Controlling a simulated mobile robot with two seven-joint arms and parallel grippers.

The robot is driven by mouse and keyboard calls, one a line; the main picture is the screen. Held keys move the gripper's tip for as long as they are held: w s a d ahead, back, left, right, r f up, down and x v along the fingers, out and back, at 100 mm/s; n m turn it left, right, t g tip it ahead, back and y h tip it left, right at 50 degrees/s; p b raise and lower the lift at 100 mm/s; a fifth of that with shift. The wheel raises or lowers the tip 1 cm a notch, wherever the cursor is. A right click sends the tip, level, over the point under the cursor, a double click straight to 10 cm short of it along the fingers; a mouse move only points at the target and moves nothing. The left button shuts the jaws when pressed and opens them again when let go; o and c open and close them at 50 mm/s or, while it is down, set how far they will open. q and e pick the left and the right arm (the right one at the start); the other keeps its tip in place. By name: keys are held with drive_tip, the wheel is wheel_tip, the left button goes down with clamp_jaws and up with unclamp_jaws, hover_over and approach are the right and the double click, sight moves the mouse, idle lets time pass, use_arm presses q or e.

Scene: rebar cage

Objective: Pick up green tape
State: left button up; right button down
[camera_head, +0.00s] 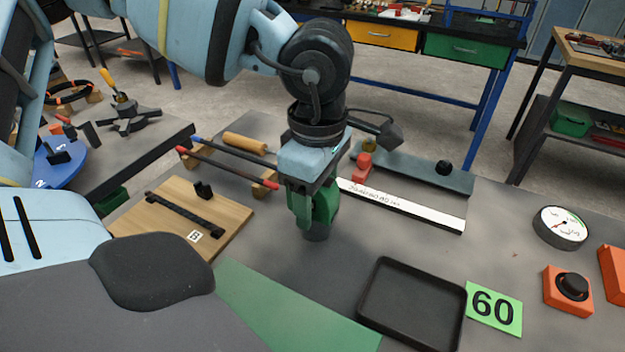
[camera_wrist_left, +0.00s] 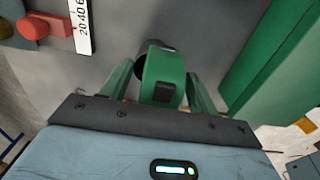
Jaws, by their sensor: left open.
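The green tape, a rounded green body with a black patch, sits between the two green fingers of my left gripper in the left wrist view (camera_wrist_left: 163,66). A dark round part shows behind it. My left gripper (camera_wrist_left: 163,92) is open, with a finger on either side of the tape and a gap beside it. In the head view my left gripper (camera_head: 312,212) points down at the middle of the table. There the green tape is hard to tell from the green fingers. My right gripper is not in view.
A black tray (camera_head: 372,318) and a green "60" card (camera_head: 493,309) lie at the front right. A wooden board (camera_head: 160,222) lies left, a white ruler (camera_head: 415,210) behind right. A dial gauge (camera_head: 561,228) and orange button box (camera_head: 566,291) stand at far right.

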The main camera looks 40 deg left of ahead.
use_arm(q)
clamp_jaws()
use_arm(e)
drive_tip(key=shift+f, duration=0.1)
use_arm(q)
drive_tip(key=shift+r, duration=0.15)
